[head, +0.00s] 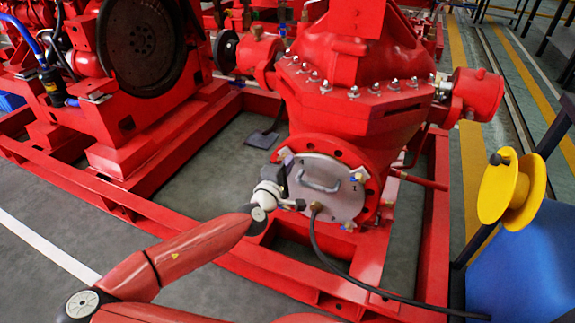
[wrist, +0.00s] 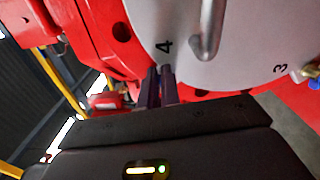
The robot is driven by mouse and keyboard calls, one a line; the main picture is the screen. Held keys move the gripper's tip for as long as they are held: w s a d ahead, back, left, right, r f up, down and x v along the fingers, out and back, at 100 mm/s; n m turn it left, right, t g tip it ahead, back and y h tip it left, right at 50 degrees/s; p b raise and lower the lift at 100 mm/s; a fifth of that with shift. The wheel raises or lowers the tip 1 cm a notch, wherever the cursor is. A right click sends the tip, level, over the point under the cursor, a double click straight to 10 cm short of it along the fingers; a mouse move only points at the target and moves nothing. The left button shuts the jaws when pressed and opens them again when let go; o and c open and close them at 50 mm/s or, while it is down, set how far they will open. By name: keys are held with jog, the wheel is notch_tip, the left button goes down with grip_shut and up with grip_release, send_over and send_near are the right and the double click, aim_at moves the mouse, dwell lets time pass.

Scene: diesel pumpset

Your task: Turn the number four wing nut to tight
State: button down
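The round grey cover plate (head: 338,198) with a bar handle (head: 318,183) is on the red flange of the pump. My gripper (head: 288,190) is at the plate's left edge. In the wrist view the number 4 (wrist: 165,46) is printed on the plate just beyond my fingertips (wrist: 160,70). The two dark fingers are close together with a narrow gap. The number four wing nut is not visible; the fingers seem to cover its place, so I cannot tell whether they grip it. The number 3 (wrist: 280,68) has a wing nut (wrist: 311,71) beside it.
Other wing nuts sit at the plate's upper left (head: 285,155) and right (head: 357,177). A black hose (head: 345,272) runs from the plate's lower edge to the right. The red base frame (head: 215,255) lies below. A yellow spool (head: 510,187) and blue surface (head: 525,265) stand at right.

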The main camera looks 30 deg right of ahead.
aim_at(278, 160)
jog(key=shift+w+a+f+n+b, duration=0.1)
jog(key=shift+w+a+n+b, duration=0.75)
jog(key=shift+n, duration=5.05)
jog(key=shift+w+d+r+n+b, duration=0.15)
jog(key=shift+n+b, duration=1.5)
jog(key=shift+n, duration=4.25)
jog(key=shift+w+a+f+n+b, duration=0.15)
jog(key=shift+w+a+n+b, duration=0.75)
jog(key=shift+n, duration=5)
jog(key=shift+s+d+b, duration=0.35)
jog(key=shift+s+d, duration=0.05)
jog(key=shift+d, duration=0.15)
